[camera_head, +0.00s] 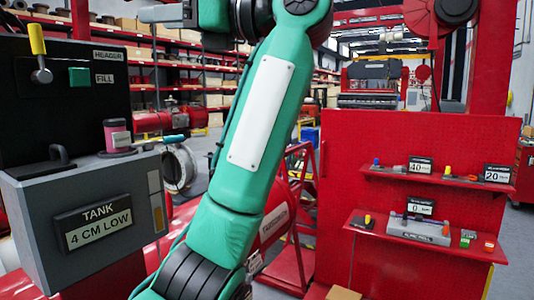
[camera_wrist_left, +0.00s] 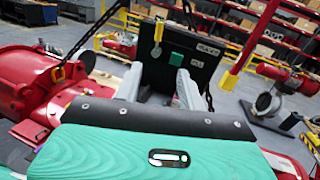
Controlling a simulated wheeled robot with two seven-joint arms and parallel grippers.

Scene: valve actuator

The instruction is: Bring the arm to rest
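My left arm, with its green links, rises through the middle of the head view and bends left at the top. My left gripper (camera_head: 158,13) is at the top edge there, partly cut off, in front of the far shelves and up to the right of the black panel. In the left wrist view its two grey fingers (camera_wrist_left: 160,88) stand apart with nothing held between them. The black panel (camera_wrist_left: 178,65) shows beyond them. My right gripper is in neither view.
The black panel (camera_head: 55,105) carries a yellow-handled lever (camera_head: 38,52) and a green FILL button (camera_head: 79,77). Below, a grey box has a TANK display (camera_head: 98,222) reading 4 CM LOW. A red pegboard (camera_head: 345,150) with two shelves of small items stands at right.

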